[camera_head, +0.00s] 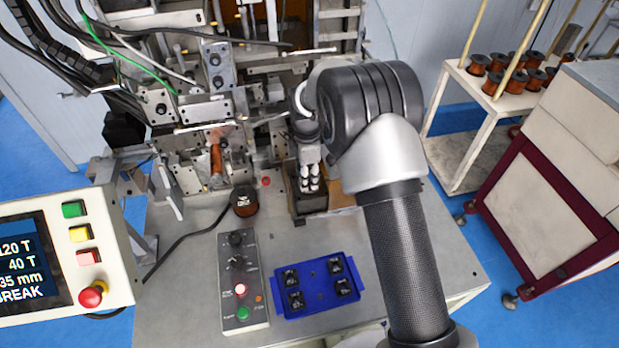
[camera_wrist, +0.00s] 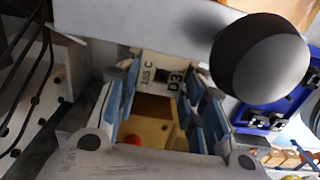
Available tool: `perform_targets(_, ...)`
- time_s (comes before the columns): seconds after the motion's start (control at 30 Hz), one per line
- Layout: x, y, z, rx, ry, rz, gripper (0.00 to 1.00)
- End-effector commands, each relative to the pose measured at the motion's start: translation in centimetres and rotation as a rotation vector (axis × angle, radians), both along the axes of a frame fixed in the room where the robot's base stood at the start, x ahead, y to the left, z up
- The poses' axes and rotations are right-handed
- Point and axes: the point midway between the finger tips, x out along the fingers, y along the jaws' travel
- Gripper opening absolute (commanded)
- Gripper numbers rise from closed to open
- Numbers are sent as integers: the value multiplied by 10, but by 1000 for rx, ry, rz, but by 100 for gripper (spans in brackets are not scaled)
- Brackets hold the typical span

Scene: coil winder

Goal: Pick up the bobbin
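A copper-wound bobbin (camera_head: 245,200) stands on the bench beside the control box. Another copper-coloured wound piece (camera_head: 216,160) sits in the machine. A blue tray (camera_head: 318,286) holds several small black bobbin-like parts; part of it also shows in the wrist view (camera_wrist: 297,103). I cannot tell which one the task means. My gripper (camera_head: 310,184) points down at a dark open-topped box (camera_head: 309,207), and the arm partly hides this spot. In the wrist view, my gripper's fingers (camera_wrist: 162,85) are apart. A white lettered surface and a tan area with an orange-red spot show between them; I see nothing clearly held.
The winder (camera_head: 205,105) stands close behind, with cables at left. A control box (camera_head: 241,280) and a screen panel (camera_head: 65,255) are in front. A rack with several copper spools (camera_head: 478,64) and a red-framed cabinet (camera_head: 545,185) stand right. Bench space between box and tray is clear.

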Motion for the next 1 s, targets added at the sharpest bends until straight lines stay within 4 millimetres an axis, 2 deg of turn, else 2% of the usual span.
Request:
perform_targets(0.13, 0, 0, 0, 0, 0, 0, 24)
perform_targets(0.4, 0, 0, 2, 0, -1, 0, 24)
perform_targets(0.57, 1, 0, 13, 0, -2, 0, 24)
perform_targets(0.77, 1, 0, 49, 1, -5, 0, 24)
perform_targets(1.0, 1, 0, 115, 1, -6, 0, 24)
